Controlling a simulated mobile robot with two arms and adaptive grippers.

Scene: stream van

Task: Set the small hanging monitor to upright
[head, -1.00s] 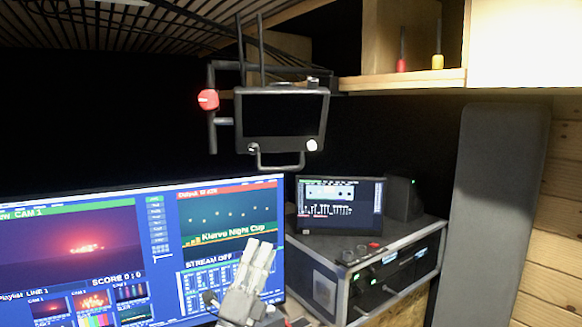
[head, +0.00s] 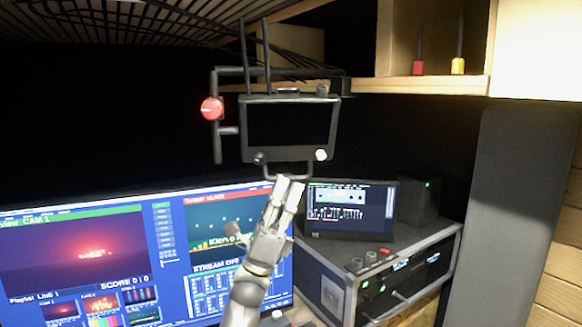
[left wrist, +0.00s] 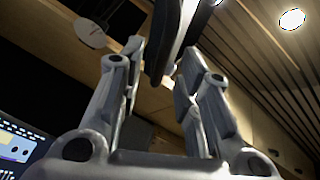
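The small hanging monitor (head: 289,124) has a dark screen and hangs from a black bracket near the top middle of the head view. A round red knob (head: 212,108) sits on the bracket's left side, and a U-shaped handle (head: 268,172) hangs under the monitor. I cannot tell its exact tilt. My left gripper (head: 291,188) points up just below the handle in the head view. In the left wrist view its fingers (left wrist: 158,85) are apart, with a dark part of the monitor or its handle (left wrist: 170,50) between their tips. I see no clear grip on it.
A large lit screen (head: 90,250) stands behind my left arm. A rack case (head: 335,285) with a smaller display (head: 349,208) on it stands at right. A wooden shelf (head: 420,84) is at upper right. A dark grey panel (head: 515,200) stands upright at far right.

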